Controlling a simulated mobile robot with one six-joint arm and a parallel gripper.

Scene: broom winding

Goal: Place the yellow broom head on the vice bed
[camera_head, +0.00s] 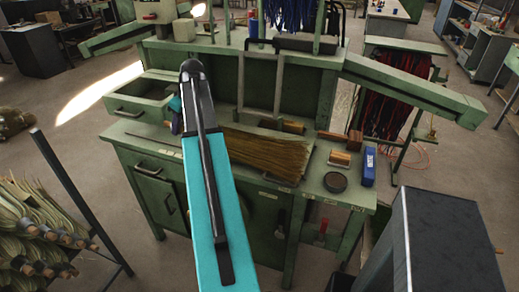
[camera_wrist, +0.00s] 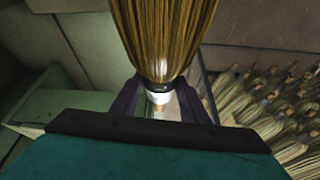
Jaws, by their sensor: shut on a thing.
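The yellow broom head (camera_wrist: 168,38) is in my gripper (camera_wrist: 160,103); its bristles fan out away from the fingers in the wrist view. The dark fingers are shut around its narrow neck, by a white band. In the head view the broom head (camera_head: 265,153) lies across the middle of the green workbench, bristles to the right.
The green workbench (camera_head: 340,197) carries a blue box (camera_head: 369,166), a dark round dish (camera_head: 335,182) and a small wooden spool (camera_head: 340,158) at right. An open drawer (camera_head: 140,108) juts out at left. A rack of broom heads (camera_head: 40,235) stands front left, a dark cabinet (camera_head: 440,240) front right.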

